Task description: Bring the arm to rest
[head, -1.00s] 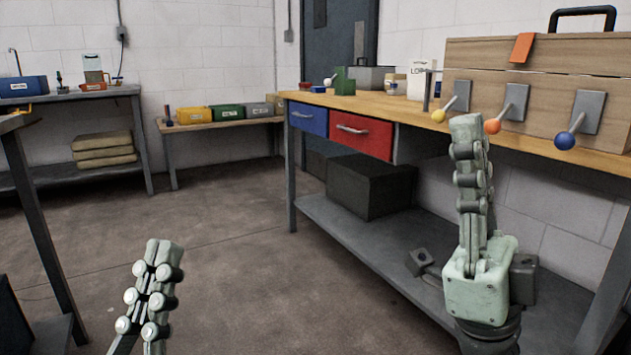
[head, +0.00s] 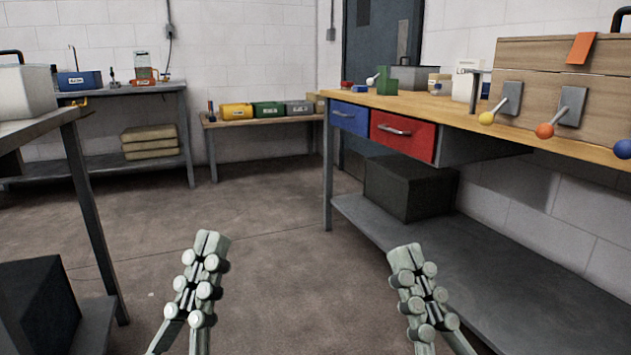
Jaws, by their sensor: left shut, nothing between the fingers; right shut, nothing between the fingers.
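My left gripper (head: 212,243) is at the lower middle-left of the head view, pale green, its fingers together and empty. My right gripper (head: 405,256) is at the lower middle-right, also with its fingers together and empty. Both point up and away over the open floor, side by side and apart. Neither touches anything. The arms behind them run out of the bottom of the picture.
The wooden workbench (head: 459,115) with a blue drawer (head: 349,118), a red drawer (head: 403,136) and levers on a wooden box (head: 543,110) stands at right. A grey lower shelf (head: 480,262) lies right of my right gripper. A table (head: 40,125) stands at left. The floor between is clear.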

